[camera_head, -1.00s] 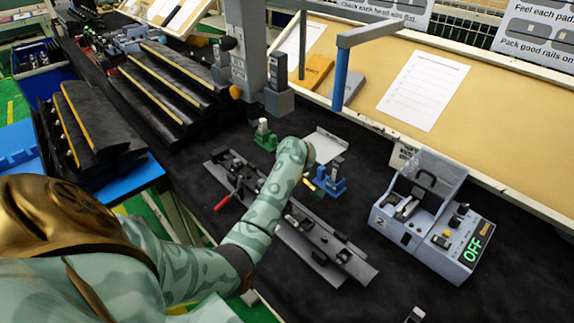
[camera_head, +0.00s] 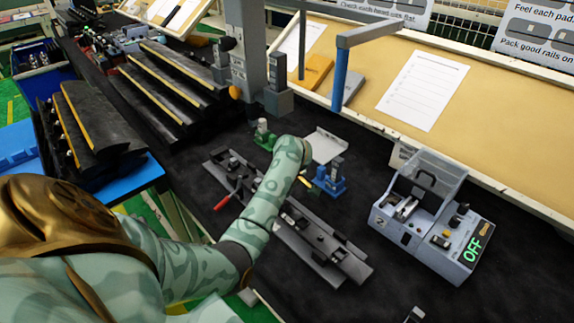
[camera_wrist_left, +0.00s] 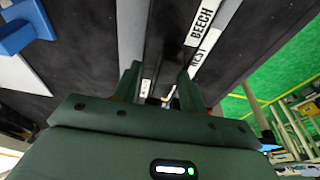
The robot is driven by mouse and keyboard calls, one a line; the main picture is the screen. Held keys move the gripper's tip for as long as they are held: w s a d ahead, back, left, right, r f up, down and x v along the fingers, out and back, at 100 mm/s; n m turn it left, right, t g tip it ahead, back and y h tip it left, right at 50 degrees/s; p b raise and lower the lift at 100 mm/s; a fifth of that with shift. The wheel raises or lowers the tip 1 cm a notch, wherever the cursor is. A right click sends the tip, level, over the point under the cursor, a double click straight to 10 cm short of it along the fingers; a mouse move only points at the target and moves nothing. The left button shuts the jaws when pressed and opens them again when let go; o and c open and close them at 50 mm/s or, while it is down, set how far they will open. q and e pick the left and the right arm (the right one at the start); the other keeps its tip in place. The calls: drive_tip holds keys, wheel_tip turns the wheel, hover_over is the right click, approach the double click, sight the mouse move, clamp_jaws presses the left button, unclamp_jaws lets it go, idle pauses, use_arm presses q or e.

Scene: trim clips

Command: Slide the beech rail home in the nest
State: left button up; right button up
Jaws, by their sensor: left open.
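The nest is the long grey fixture (camera_head: 325,250) lying diagonally on the black bench in the head view, with a red lever (camera_head: 230,194) near its upper left end. White labels reading BEECH (camera_wrist_left: 202,20) and NEST (camera_wrist_left: 205,48) show along it in the wrist view. I cannot clearly tell the beech rail apart from the fixture's grey bars. My left gripper (camera_wrist_left: 160,82) is open above the fixture, a green finger to each side of a narrow strip. Whether the fingers touch anything is unclear. In the head view my forearm hides this gripper. My right gripper is not in view.
A blue device (camera_head: 329,180) and a green one (camera_head: 264,136) stand behind the fixture. A grey tester (camera_head: 425,222) showing OFF stands to the right. Black racks with yellow edges (camera_head: 165,85) stand at the left. The bench between fixture and tester is clear.

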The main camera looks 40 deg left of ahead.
use_arm(q)
drive_tip(key=shift+s+f, duration=0.15)
drive_tip(key=shift+f, duration=0.05)
drive_tip(key=p+v, duration=0.3)
drive_tip(key=v, duration=0.3)
drive_tip(key=shift+w+a+r, duration=0.15)
drive_tip(key=shift+w+a, duration=0.05)
drive_tip(key=d, duration=0.8)
drive_tip(key=s+d+f+p, duration=0.1)
drive_tip(key=d, duration=0.3)
